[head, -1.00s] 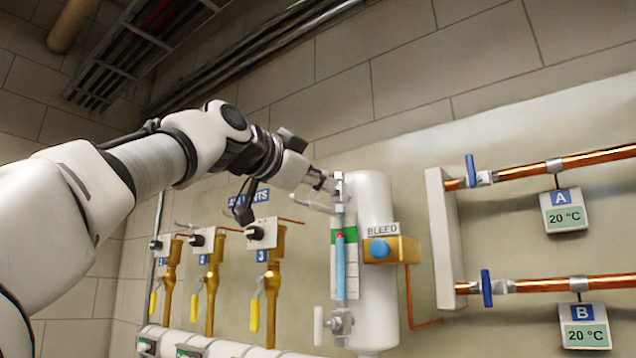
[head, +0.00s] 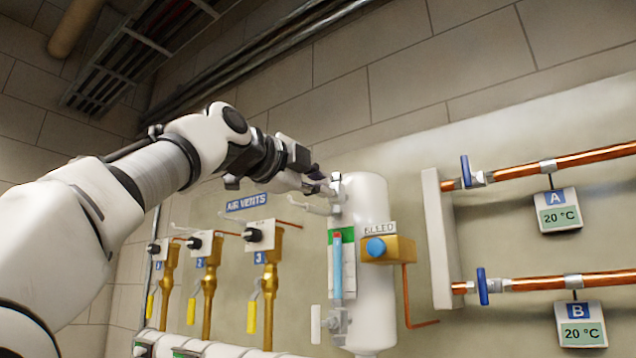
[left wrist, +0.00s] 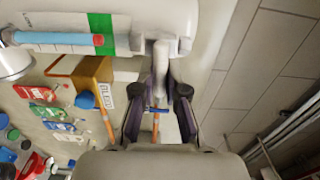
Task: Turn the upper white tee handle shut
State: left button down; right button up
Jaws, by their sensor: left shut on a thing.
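The upper white tee handle (head: 314,208) is on the top valve of the sight glass (head: 337,262), beside the white vessel (head: 371,215). My left gripper (head: 316,183) reaches it from the left, near the top of the vessel. In the left wrist view, my left gripper (left wrist: 158,98) has its dark fingers on either side of the handle (left wrist: 162,62) and is shut on it. The fingers partly hide the handle, so its exact angle is hard to tell. My right gripper is in no view.
A lower white tee handle (head: 316,325) stands upright below. A brass bleed valve (head: 401,248) with a blue knob is right of the sight glass. Several brass air vents (head: 262,275) hang left, below my arm. Copper pipes with blue handles (head: 481,287) are at right.

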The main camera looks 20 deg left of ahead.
pick_arm(q)
jog(key=shift+r+m, duration=0.2)
jog(key=shift+m, duration=0.2)
jog(key=c, duration=1.6)
grip_release()
jog(key=o, duration=0.4)
jog(key=shift+w+f, duration=0.1)
jog(key=shift+w, duration=0.05)
jog(key=shift+w+f, duration=0.15)
jog(key=shift+w, duration=0.05)
jog(key=shift+s, duration=0.15)
